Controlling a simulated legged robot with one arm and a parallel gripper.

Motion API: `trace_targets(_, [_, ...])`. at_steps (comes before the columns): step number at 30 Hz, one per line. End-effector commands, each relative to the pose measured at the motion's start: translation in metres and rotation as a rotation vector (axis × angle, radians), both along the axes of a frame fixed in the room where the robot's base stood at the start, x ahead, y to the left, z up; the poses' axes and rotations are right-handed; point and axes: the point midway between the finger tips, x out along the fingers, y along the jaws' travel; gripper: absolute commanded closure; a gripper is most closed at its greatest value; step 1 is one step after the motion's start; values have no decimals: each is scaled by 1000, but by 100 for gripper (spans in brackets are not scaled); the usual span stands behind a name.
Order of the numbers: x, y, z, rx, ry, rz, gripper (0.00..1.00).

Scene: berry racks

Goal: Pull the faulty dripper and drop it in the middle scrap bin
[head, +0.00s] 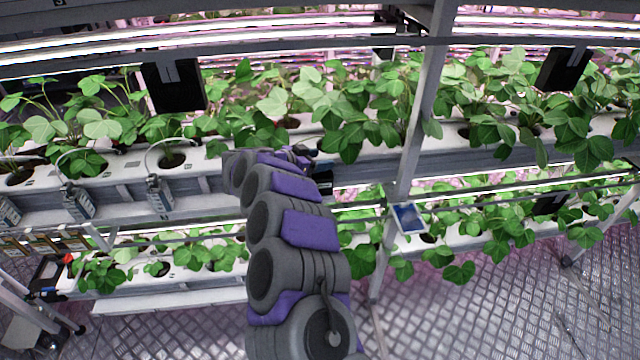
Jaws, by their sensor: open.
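My arm reaches up the middle of the head view to the upper white gutter (118,168). My gripper (318,172) is at the arm's far end, beside the gutter's front edge; it is small and dark here, open, and I see nothing held in it. I cannot tell which dripper is faulty. Small brown open boxes, possibly the scrap bins, stand in a row at the lower left, with a middle one (40,241).
Leafy plants (290,95) fill the upper gutter, with a lower planted gutter (190,277) beneath. A slanted rack post (400,180) with a blue-white tag (408,218) stands right of my arm. The metal floor (480,310) is clear at lower right.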

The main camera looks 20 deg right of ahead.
Motion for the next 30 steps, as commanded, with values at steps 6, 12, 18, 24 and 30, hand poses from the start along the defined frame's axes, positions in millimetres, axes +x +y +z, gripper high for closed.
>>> trace_targets(6, [0, 0, 1, 2, 0, 0, 37])
trace_targets(12, [-6, 24, 11, 1, 2, 1, 37])
trace_targets(18, [-14, 64, 29, -1, -1, 3, 37])
trace_targets(24, [-23, 106, 45, -2, -1, 5, 37])
trace_targets(30, [-32, 138, 58, -2, 0, 1, 37])
